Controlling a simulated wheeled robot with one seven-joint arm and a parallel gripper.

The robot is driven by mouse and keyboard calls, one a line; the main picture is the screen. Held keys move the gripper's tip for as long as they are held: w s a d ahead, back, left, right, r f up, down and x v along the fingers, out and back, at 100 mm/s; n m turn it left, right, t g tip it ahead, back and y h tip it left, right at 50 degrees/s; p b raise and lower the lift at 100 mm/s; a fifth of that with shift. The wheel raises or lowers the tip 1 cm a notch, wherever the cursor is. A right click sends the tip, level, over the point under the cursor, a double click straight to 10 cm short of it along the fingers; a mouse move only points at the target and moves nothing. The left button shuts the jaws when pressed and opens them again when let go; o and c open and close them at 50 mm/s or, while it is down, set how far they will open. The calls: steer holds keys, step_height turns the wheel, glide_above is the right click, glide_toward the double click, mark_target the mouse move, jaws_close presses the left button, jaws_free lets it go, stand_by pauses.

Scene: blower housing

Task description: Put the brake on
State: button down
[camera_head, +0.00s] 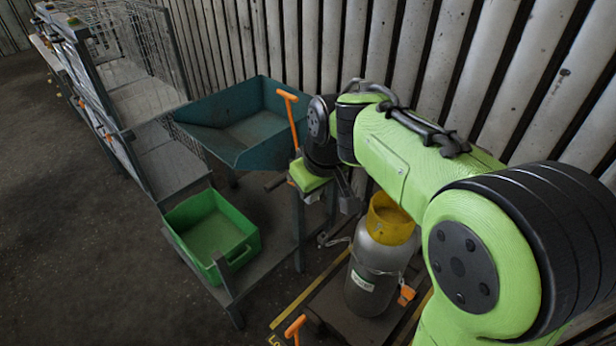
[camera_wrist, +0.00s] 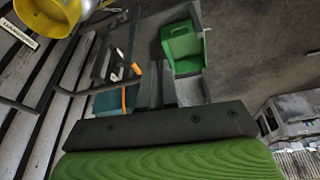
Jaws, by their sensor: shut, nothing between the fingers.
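No part is clearly marked as the brake. An orange T-handled lever (camera_head: 291,115) stands upright in front of the teal hopper (camera_head: 262,133), left of my arm. A second orange handle (camera_head: 295,327) shows at the bottom edge, beside a yellow line. An orange bar (camera_wrist: 132,65) also shows in the wrist view, just left of the fingers; I cannot tell which handle it is. My gripper (camera_head: 347,196) is shut and empty, right of the upright lever and above the gas cylinder. Its closed fingers (camera_wrist: 155,85) show in the wrist view. I see no contact with a handle.
A grey gas cylinder (camera_head: 368,278) with a yellow collar (camera_head: 390,217) stands below my arm on a dark platform. A green bin (camera_head: 212,235) sits on a low cart shelf. Wire cages (camera_head: 145,65) stand at left. A corrugated wall (camera_head: 400,50) closes the back. Left floor is clear.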

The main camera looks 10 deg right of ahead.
steer(key=w+d+f+n+y+b, duration=0.1)
steer(key=w+f+y+b, duration=0.15)
steer(key=w+f, duration=0.45)
steer(key=w+d+f+y+b, duration=0.1)
steer(key=w+f+y, duration=0.3)
steer(key=w, duration=0.6)
steer(key=w+d+f+m+t+y+b, duration=0.2)
steer(key=w+d+f+t, duration=0.2)
steer(key=w+d+f, duration=0.45)
steer(key=f+b+x, duration=0.1)
steer(key=x, duration=0.6)
steer(key=shift+d+f, duration=0.2)
steer(key=shift+f, duration=0.25)
